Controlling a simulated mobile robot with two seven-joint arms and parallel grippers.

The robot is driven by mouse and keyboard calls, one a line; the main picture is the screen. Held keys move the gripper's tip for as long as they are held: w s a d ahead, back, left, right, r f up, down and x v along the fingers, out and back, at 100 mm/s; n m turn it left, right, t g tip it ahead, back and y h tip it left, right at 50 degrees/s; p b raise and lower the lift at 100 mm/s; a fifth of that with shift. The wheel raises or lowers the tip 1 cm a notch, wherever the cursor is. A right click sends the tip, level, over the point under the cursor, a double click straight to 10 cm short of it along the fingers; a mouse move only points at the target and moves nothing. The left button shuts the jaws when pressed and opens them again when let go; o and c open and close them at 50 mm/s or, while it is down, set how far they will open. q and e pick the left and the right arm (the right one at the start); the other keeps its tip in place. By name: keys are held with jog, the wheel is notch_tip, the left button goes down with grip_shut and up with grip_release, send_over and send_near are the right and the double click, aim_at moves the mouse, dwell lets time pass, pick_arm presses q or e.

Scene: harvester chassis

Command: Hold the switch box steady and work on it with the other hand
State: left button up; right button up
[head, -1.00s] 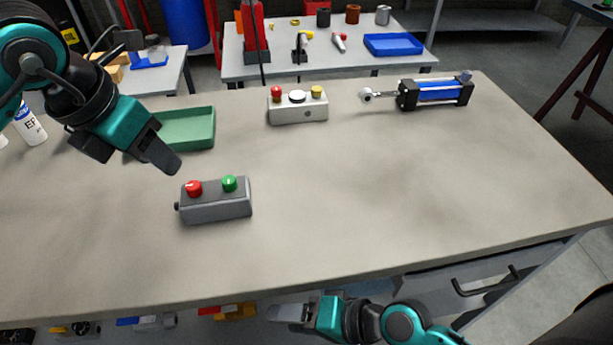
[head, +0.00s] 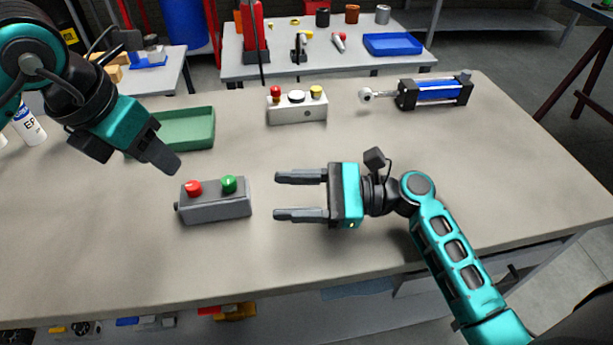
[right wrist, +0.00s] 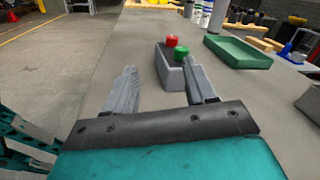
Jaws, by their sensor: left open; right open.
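The grey switch box (head: 215,207), with a red button (head: 193,188) and a green button (head: 229,184) on top, sits on the workbench left of centre. It also shows in the right wrist view (right wrist: 184,76) ahead of the fingers. My left gripper (head: 130,158) is open and empty above and behind the box, left of its buttons. My right gripper (head: 300,195) is open and empty, its two fingers pointing left toward the box's right end with a gap between. A second, light-coloured box (head: 297,111) with red, white and yellow controls stands further back.
A green tray (head: 185,130) lies behind the switch box, near my left gripper. A blue and black cylinder (head: 432,93) lies at the back right. A white bottle (head: 28,125) stands at the far left. The bench (head: 480,180) is clear on the right.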

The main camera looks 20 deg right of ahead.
aim_at(236, 180)
jog(key=w+d+m, duration=0.2)
jog(key=d, duration=0.1)
jog(key=shift+w+d+f+m, duration=0.1)
jog(key=shift+w+f+m, duration=0.05)
jog(key=shift+w+m, duration=0.2)
jog(key=shift+w, duration=0.1)
jog(key=x, duration=1.2)
jog(key=shift+a, duration=0.35)
grip_shut()
jog(key=shift+f, duration=0.1)
dwell(1.1)
